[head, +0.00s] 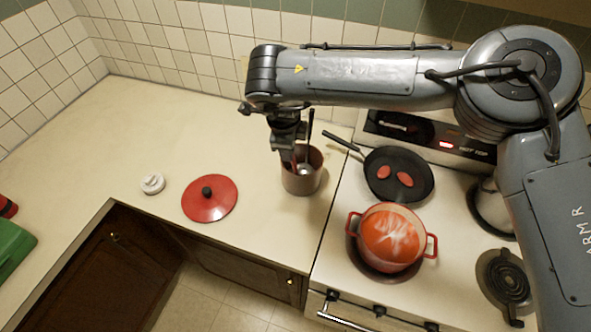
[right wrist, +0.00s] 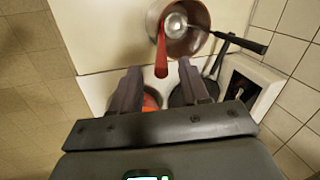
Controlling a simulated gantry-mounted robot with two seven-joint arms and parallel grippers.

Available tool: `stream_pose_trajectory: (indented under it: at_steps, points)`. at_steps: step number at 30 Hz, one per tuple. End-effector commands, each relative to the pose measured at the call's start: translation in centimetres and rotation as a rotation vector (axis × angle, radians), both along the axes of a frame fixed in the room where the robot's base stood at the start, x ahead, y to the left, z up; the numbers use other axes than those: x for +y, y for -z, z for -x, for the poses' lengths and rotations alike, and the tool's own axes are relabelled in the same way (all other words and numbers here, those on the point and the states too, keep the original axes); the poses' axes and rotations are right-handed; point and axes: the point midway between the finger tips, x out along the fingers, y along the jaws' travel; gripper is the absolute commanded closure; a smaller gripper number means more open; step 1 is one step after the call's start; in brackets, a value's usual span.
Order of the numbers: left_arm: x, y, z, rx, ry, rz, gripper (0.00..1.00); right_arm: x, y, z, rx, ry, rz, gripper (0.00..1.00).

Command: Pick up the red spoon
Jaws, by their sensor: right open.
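The red spoon (right wrist: 161,56) stands in a brown crock (head: 302,181) on the counter, its red handle leaning out over the rim. The crock also shows in the right wrist view (right wrist: 199,42). The spoon's lower part is hidden in the crock. My left gripper is not in view.
A silver ladle (right wrist: 175,24) with a dark handle shares the crock. A black pan (head: 399,174) and a red pot (head: 391,238) stand on the stove to the right. A red lid (head: 209,199) and a white item (head: 152,183) lie left. The counter behind them is clear.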

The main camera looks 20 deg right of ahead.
Motion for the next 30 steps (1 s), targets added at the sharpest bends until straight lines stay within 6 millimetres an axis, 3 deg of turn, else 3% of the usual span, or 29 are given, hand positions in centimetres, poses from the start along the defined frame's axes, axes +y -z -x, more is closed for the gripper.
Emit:
stream_pose_trajectory:
  at_steps: [5, 16, 26, 30]
  points:
    - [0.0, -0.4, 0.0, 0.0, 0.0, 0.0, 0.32, -0.2, 0.7, -0.2, 0.001, 0.0, 0.001, 0.55]
    - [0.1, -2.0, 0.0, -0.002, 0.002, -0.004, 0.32, -1.3, 4.8, -1.0, 0.001, 0.0, 0.001, 0.55]
    - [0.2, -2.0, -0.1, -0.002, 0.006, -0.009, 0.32, -1.3, 5.3, -1.2, -0.001, 0.0, 0.001, 0.55]
    - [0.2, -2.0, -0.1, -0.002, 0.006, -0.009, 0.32, -1.3, 5.3, -1.2, -0.001, 0.0, 0.001, 0.76]
